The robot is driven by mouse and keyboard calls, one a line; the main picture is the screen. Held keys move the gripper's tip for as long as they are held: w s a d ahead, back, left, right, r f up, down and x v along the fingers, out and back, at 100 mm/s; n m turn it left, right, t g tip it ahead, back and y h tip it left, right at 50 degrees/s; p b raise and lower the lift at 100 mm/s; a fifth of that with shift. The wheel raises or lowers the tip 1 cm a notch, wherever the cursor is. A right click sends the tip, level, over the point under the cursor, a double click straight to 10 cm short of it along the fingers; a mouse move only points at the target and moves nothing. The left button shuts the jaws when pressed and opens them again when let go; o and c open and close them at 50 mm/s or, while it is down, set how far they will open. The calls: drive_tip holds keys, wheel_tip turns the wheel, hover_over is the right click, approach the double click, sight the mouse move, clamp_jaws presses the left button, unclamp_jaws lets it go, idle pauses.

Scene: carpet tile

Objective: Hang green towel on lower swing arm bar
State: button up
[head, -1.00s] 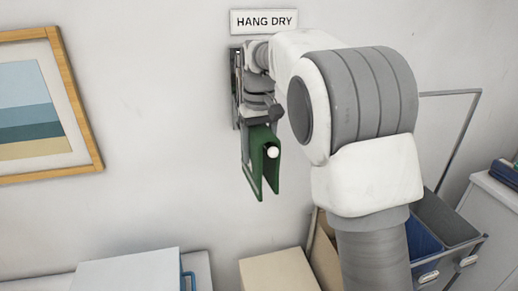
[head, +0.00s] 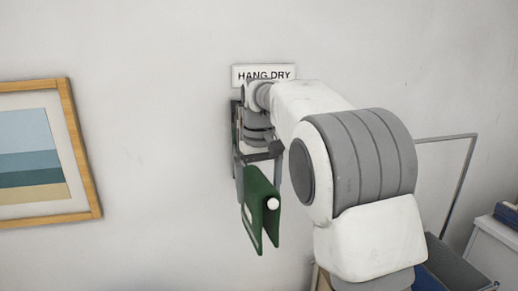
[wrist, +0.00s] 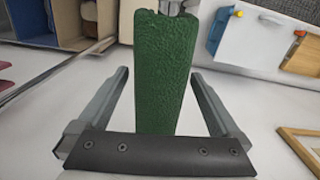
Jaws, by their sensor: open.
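The green towel (head: 256,215) hangs folded over a bar, its two sides dropping on either side. The bar's round white end (head: 273,203) shows between the folds; the rest of the bar is covered by cloth. My gripper (head: 260,168) is directly above the towel, pointing down, near the wall. In the wrist view, the open fingers (wrist: 160,80) stand on both sides of the towel (wrist: 163,60), with a gap at each side. The upper part of the wall rack (head: 236,130) is mostly hidden behind my gripper.
A HANG DRY sign (head: 264,75) is on the wall just above my gripper. A framed picture (head: 45,150) hangs at left. A bin frame (head: 460,185) and a white cabinet (head: 495,255) stand at right. The wall between picture and rack is clear.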

wheel_tip(320, 180, up, 13)
drive_tip(key=p, duration=0.3)
drive_tip(key=s+d+r+m+t, duration=0.1)
drive_tip(key=s+d+r+t, duration=0.15)
drive_tip(key=s+d, duration=0.3)
drive_tip(key=s+d+f+t, duration=0.1)
drive_tip(key=s+f, duration=0.3)
drive_tip(key=s, duration=0.4)
drive_tip(key=s+d+f+m+t, duration=0.1)
drive_tip(key=s+d+f, duration=0.1)
drive_tip(key=s+f, duration=0.3)
drive_tip(key=s+d+f+m+t, duration=0.1)
drive_tip(key=s+f, duration=0.4)
drive_tip(key=s, duration=0.5)
drive_tip(key=shift+s+d, duration=0.4)
drive_tip(key=shift+d, duration=0.25)
drive_tip(key=shift+f, duration=0.1)
